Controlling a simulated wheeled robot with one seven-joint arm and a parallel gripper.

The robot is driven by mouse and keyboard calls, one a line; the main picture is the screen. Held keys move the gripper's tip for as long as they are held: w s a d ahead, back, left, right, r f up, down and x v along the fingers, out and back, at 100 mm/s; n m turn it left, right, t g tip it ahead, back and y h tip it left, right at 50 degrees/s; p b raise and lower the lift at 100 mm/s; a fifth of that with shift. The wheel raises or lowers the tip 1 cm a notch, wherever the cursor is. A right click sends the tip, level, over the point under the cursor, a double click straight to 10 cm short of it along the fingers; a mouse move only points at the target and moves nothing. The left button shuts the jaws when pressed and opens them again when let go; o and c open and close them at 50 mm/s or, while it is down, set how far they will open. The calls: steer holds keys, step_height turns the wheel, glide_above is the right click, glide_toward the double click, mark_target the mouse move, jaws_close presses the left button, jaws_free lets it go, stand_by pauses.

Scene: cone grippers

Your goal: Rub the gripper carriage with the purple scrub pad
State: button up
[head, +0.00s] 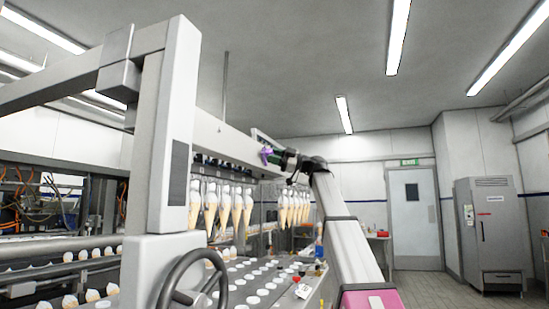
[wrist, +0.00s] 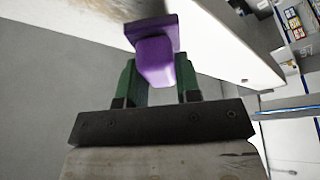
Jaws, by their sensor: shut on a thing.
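The purple scrub pad (wrist: 155,58) is held between the green fingers of my gripper (wrist: 153,82) in the wrist view. Its wide flat end faces away from the gripper. In the head view the pad (head: 266,153) is a small purple shape at the end of my gripper (head: 275,155), high up beside the carriage beam. The gripper carriage (head: 225,140) is a long pale beam with a row of grippers holding cones below it. In the wrist view a white surface, perhaps the carriage, lies close past the pad; I cannot tell whether they touch.
Several cones (head: 237,212) hang below the beam. A pale upright post (head: 172,130) and a handwheel (head: 195,280) stand at the front left. A tray deck with white discs (head: 250,283) lies beneath. The floor toward the door (head: 414,215) and steel cabinet (head: 490,230) is open.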

steer(key=shift+w+a, duration=0.3)
steer(key=shift+a, duration=0.3)
stand_by(0.3)
steer(key=shift+w+d, duration=2.5)
steer(key=shift+w, duration=3.85)
steer(key=shift+s+a, duration=0.85)
steer(key=shift+s, duration=1.3)
steer(key=shift+s+a, duration=0.8)
steer(key=shift+s, duration=1.3)
steer(key=shift+s+a, duration=0.85)
steer(key=shift+s, duration=1.3)
steer(key=shift+d, duration=0.15)
steer(key=shift+s+d, duration=0.4)
steer(key=shift+d, duration=0.5)
steer(key=shift+s+d, duration=0.35)
steer(key=shift+d, duration=0.5)
steer(key=shift+s+d, duration=0.4)
steer(key=shift+d, duration=0.5)
steer(key=shift+s+d, duration=0.3)
steer(key=shift+d, duration=0.4)
steer(key=shift+s+d, duration=0.25)
steer(key=shift+d, duration=0.45)
